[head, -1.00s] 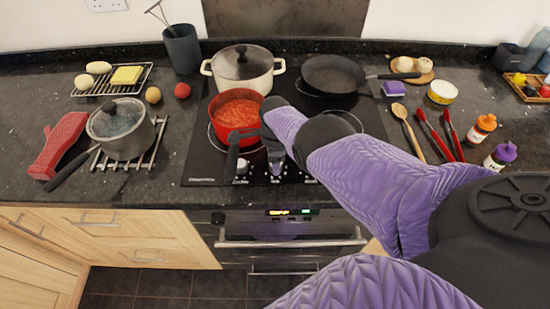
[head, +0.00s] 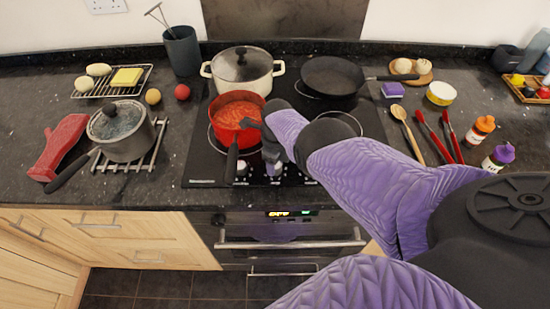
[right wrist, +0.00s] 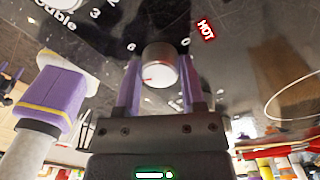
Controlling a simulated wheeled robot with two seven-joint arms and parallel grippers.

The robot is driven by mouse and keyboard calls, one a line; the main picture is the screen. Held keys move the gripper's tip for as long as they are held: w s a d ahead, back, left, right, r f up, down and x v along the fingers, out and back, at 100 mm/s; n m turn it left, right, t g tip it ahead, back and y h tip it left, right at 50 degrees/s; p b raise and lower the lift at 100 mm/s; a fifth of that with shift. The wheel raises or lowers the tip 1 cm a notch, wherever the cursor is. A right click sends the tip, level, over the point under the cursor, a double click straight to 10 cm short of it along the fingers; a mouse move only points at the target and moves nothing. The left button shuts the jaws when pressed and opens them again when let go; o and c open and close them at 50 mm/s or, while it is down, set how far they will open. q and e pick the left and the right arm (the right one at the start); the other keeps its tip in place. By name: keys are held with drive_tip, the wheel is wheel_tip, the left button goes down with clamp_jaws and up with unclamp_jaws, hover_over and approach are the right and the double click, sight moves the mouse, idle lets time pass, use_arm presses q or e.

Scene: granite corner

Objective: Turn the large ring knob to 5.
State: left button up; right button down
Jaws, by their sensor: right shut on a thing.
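My right gripper (head: 272,166) reaches down to the control strip at the hob's front edge. In the right wrist view its fingers (right wrist: 160,82) are shut on either side of a round silver knob (right wrist: 161,66). This appears to be the large ring knob, but its name label is hidden. A red mark shows low on the knob's left side. The printed digits 6 and 0 show to its left and right; the 5 is hidden, so I cannot read the exact setting. In the head view my gripper covers this knob.
A red pan (head: 220,133) of sauce stands close beside my right gripper, its handle pointing forward. Another knob (head: 241,168) is just left of the gripper. A lidded cream pot (head: 262,86) and a frying pan (head: 332,76) stand behind.

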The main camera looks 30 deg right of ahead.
use_arm(q)
drive_tip(key=shift+d, duration=0.25)
use_arm(e)
drive_tip(key=shift+d, duration=0.1)
use_arm(q)
drive_tip(key=shift+d, duration=0.25)
use_arm(e)
drive_tip(key=shift+c, duration=1)
unclamp_jaws()
drive_tip(key=shift+r+p, duration=0.35)
drive_tip(key=shift+r, duration=0.05)
use_arm(q)
wheel_tip(320, 180, up, 9)
drive_tip(key=p, duration=0.8)
drive_tip(key=shift+w+d, duration=0.2)
use_arm(e)
wheel_tip(320, 180, up, 9)
drive_tip(key=shift+d, duration=0.2)
use_arm(q)
drive_tip(key=shift+f, duration=0.1)
